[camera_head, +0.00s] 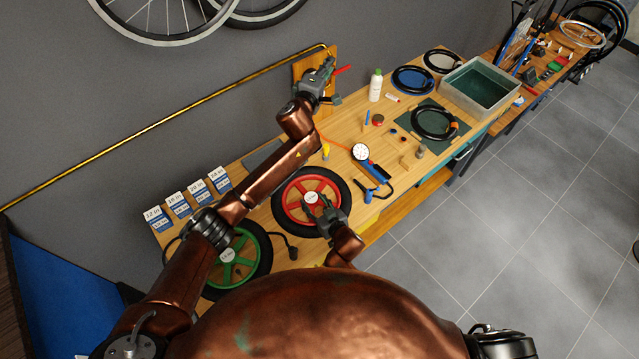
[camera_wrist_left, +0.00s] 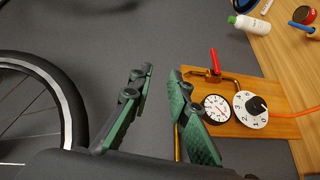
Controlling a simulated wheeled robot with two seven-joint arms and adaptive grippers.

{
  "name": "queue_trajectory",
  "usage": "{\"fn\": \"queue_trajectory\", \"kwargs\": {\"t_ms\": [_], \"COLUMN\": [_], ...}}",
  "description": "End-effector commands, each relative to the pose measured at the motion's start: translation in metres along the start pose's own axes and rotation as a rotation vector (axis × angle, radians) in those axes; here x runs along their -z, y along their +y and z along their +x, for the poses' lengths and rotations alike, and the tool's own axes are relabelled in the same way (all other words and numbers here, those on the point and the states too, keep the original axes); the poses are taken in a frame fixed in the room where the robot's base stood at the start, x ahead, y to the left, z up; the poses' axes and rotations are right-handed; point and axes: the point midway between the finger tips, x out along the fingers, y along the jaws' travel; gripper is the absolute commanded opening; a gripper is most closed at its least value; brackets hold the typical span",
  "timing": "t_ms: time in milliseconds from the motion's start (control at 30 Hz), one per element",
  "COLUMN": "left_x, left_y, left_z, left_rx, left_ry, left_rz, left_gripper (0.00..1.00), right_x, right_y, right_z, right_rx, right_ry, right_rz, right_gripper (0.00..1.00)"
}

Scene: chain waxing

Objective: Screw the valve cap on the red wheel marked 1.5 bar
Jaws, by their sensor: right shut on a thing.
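The red wheel (camera_head: 299,182) lies flat on the bench, with a black tyre and a white hub label too small to read. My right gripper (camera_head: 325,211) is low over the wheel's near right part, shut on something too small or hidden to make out. I cannot tell whether that thing touches the wheel. No valve cap is clearly visible. My left gripper (camera_head: 322,80) is high by the wall board at the back. In the left wrist view its fingers (camera_wrist_left: 162,76) are apart with nothing between them.
A green wheel (camera_head: 240,262) lies left of the red one. A round gauge (camera_head: 360,152) and blue pump (camera_head: 376,172) lie to the right. The wooden wall board (camera_wrist_left: 262,122) carries a red lever (camera_wrist_left: 214,60), dial and knob. A grey basin (camera_head: 456,83) stands farther right.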

Motion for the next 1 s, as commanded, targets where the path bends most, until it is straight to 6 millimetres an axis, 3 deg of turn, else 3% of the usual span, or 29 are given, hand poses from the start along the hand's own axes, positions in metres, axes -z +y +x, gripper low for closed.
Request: {"fn": "queue_trajectory", "kwargs": {"t_ms": [100, 233, 367, 500, 633, 800, 1000], "left_x": [0.015, 0.015, -0.001, -0.026, -0.052, -0.078, -0.09], "left_y": [-0.047, -0.105, -0.156, -0.2, -0.228, -0.244, -0.248], "left_z": [-0.005, -0.023, -0.053, -0.096, -0.142, -0.198, -0.236], "left_rx": [0.182, 0.407, 0.635, 0.882, 1.106, 1.349, 1.503], "left_ry": [0.085, 0.168, 0.233, 0.29, 0.333, 0.37, 0.393], "left_rz": [-0.227, -0.445, -0.613, -0.738, -0.806, -0.828, -0.812], "left_gripper": [0.17, 0.17, 0.17, 0.17, 0.17, 0.17, 0.17], "right_x": [-0.001, -0.001, -0.001, -0.001, -0.001, -0.001, -0.001], "right_y": [-0.003, -0.003, -0.003, -0.003, -0.003, -0.003, -0.003], "right_z": [0.0, 0.0, 0.0, 0.0, 0.0, 0.0, 0.0], "right_rx": [0.004, 0.004, 0.004, 0.004, 0.004, 0.004, 0.004], "right_ry": [-0.001, -0.001, -0.001, -0.001, -0.001, -0.001, -0.001], "right_rz": [0.002, 0.003, 0.003, 0.003, 0.003, 0.003, 0.003], "right_gripper": [0.0, 0.0, 0.0, 0.0, 0.0, 0.0, 0.0]}}
